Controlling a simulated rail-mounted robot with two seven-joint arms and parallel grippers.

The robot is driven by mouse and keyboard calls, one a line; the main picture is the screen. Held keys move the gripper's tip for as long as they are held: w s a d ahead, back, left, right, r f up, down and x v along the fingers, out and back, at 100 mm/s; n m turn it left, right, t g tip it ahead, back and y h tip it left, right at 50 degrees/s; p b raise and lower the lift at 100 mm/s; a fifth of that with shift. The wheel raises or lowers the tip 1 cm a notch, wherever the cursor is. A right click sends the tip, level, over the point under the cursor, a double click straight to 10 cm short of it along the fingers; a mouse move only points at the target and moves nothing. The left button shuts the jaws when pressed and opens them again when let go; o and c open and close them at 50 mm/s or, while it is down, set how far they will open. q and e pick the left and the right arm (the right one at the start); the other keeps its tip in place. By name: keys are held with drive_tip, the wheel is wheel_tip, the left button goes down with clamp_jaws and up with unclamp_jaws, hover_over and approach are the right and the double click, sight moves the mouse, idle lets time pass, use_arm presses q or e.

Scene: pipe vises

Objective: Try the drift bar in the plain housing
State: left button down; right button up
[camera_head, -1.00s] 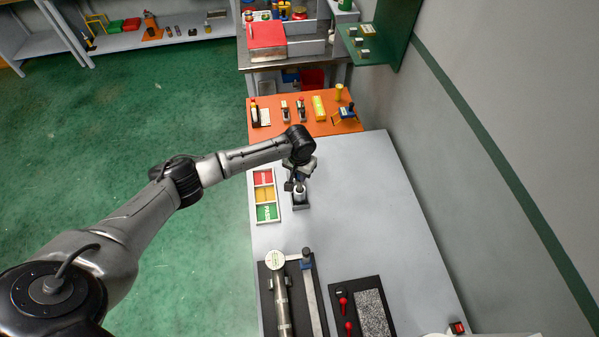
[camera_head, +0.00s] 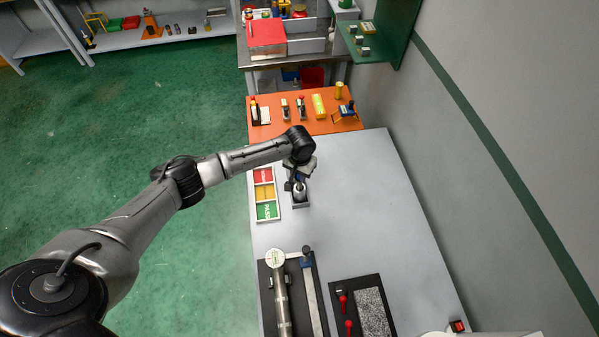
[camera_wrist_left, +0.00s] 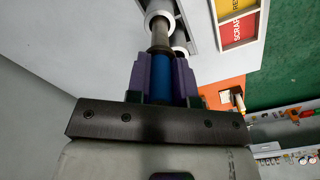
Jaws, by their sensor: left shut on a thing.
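My left gripper (camera_wrist_left: 160,78) is shut on the blue handle (camera_wrist_left: 161,72) of the drift bar in the left wrist view. The bar's bare metal shaft (camera_wrist_left: 160,36) runs from the handle toward a pale ring (camera_wrist_left: 158,18) on a grey housing (camera_wrist_left: 187,10). I cannot tell how far the shaft's tip is inside. A second pale ring shows partly behind the handle. In the head view, my left gripper (camera_head: 298,178) is over the small housing (camera_head: 301,204) on the grey table and partly hides it. My right gripper is not in view.
A tray of red, yellow and green sections (camera_head: 278,202) stands left of the housing. A black mat with a steel cylinder (camera_head: 281,300) and a second dark mat (camera_head: 340,286) lie nearer. An orange mat (camera_head: 281,130) with several items lies beyond.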

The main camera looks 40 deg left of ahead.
use_arm(q)
drive_tip(key=shift+f, duration=0.5)
idle(0.5)
drive_tip(key=c, duration=1.3)
unclamp_jaws()
